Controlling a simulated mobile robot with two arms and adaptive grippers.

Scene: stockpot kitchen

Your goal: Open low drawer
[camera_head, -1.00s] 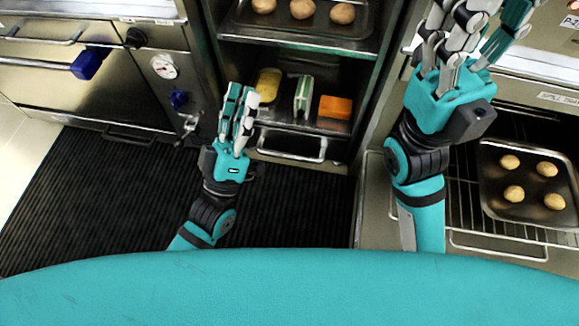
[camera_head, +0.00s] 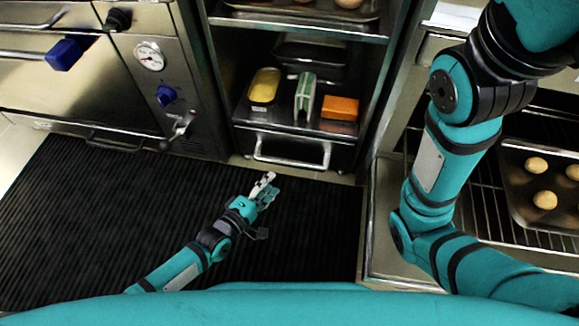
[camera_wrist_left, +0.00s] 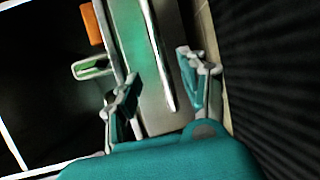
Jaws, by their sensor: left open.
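The low drawer (camera_head: 325,151) is at the bottom of the open cabinet and looks shut. Its bar handle (camera_head: 292,163) runs across the metal front. My left gripper (camera_head: 266,188) is open and empty, low in front of the handle and apart from it in the head view. In the left wrist view my left gripper (camera_wrist_left: 158,68) has its fingers spread, with the drawer front (camera_wrist_left: 148,85) and the light handle bar (camera_wrist_left: 160,55) showing between and beyond them. My right arm rises on the right, and its gripper is out of the picture.
A yellow item (camera_head: 264,86), a white-green item (camera_head: 305,98) and an orange block (camera_head: 340,108) rest on the shelf above the drawer. An oven (camera_head: 90,90) stands left. A rack with a baking tray (camera_head: 515,190) is at right. The black floor mat (camera_head: 90,210) is clear.

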